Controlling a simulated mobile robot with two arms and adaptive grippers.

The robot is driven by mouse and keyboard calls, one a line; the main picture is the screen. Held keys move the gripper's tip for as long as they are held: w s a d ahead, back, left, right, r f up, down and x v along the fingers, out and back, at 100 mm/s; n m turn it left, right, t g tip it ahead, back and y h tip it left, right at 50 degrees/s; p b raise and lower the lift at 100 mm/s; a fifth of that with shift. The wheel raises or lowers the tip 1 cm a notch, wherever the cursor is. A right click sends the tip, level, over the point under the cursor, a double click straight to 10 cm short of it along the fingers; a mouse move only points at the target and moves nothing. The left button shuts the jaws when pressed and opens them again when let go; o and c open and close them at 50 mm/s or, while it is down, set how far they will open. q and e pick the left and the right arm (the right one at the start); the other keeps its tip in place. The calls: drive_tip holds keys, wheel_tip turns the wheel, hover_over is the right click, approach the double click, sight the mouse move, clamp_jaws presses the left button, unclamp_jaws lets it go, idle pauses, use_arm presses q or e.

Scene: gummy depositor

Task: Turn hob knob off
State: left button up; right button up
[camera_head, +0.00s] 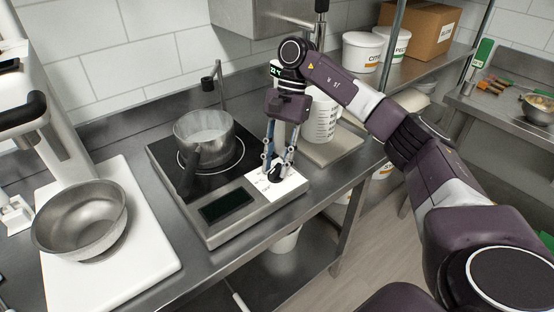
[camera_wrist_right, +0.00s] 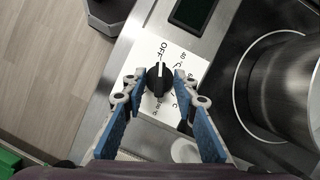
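The hob knob (camera_head: 275,172) is a small black dial on a white panel at the front right of the hob (camera_head: 172,176). In the right wrist view the knob (camera_wrist_right: 158,80) has a white pointer mark that points up toward the printed word OFF. My right gripper (camera_head: 277,167) reaches down over the knob with one finger on each side. In the wrist view its fingertips (camera_wrist_right: 159,76) flank the knob, with what looks like a narrow gap at each side. My left gripper is out of view.
A steel saucepan (camera_head: 204,137) stands on the hob, its dark handle toward the front. A dark display (camera_head: 227,205) lies left of the knob. A metal bowl (camera_head: 80,220) sits on a white board (camera_head: 150,262). A measuring jug (camera_head: 321,120) stands behind the gripper.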

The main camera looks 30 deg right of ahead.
drive_tip(key=v, duration=1.2)
drive_tip(key=shift+d, duration=0.1)
idle(0.4)
